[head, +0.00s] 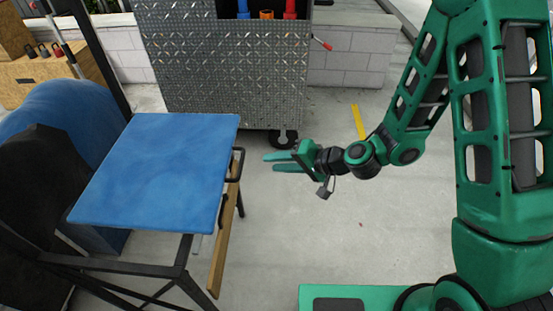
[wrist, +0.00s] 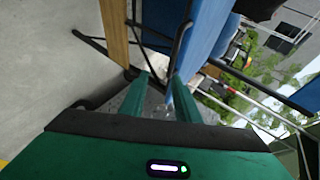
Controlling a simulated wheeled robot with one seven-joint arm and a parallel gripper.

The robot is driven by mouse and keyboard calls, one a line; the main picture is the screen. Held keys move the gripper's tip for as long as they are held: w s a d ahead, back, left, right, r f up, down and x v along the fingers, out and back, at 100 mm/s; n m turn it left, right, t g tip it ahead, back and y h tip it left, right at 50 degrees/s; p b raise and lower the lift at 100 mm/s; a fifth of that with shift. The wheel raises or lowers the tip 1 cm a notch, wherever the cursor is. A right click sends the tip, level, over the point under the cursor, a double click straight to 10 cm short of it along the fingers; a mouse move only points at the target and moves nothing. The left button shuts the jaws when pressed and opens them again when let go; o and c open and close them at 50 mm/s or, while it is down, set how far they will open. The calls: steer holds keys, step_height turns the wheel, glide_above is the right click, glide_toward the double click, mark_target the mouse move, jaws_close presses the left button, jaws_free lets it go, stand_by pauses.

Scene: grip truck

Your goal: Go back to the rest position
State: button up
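My gripper (head: 281,162) is at the end of my green arm, in the middle of the head view. It points left toward the blue-topped table (head: 160,165) and is apart from it, over the concrete floor. Its two green fingers stand apart with nothing between them. In the wrist view the fingers of my gripper (wrist: 160,93) also show with a gap, and the blue table edge (wrist: 205,35) rises beyond them. No object is held.
A grey metal diamond-plate cart (head: 225,70) on casters stands at the back, with coloured items on top. A wooden bar (head: 225,245) and dark handles run along the table's right side. A wooden box (head: 50,80) is at far left. The concrete floor (head: 330,215) around my gripper is clear.

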steer(key=shift+d, duration=0.1)
steer(key=s+d+r+n+g+h, duration=0.1)
steer(key=s+d+r+h, duration=0.15)
steer(key=d, duration=0.65)
steer(key=s+d+r+h, duration=0.1)
steer(key=d+r+h, duration=0.15)
steer(key=d, duration=0.75)
steer(key=s+d+r+n+g+h, duration=0.1)
steer(key=s+d+r+h, duration=0.15)
steer(key=d, duration=0.65)
steer(key=s+d+r+m+g+h, duration=0.1)
steer(key=s+d+r+m, duration=0.2)
steer(key=s+d, duration=0.4)
steer(key=s+d+r+m+g+h, duration=0.2)
steer(key=s+d+r, duration=0.4)
steer(key=s, duration=0.6)
steer(key=shift+d+m, duration=0.5)
steer(key=shift+d, duration=0.6)
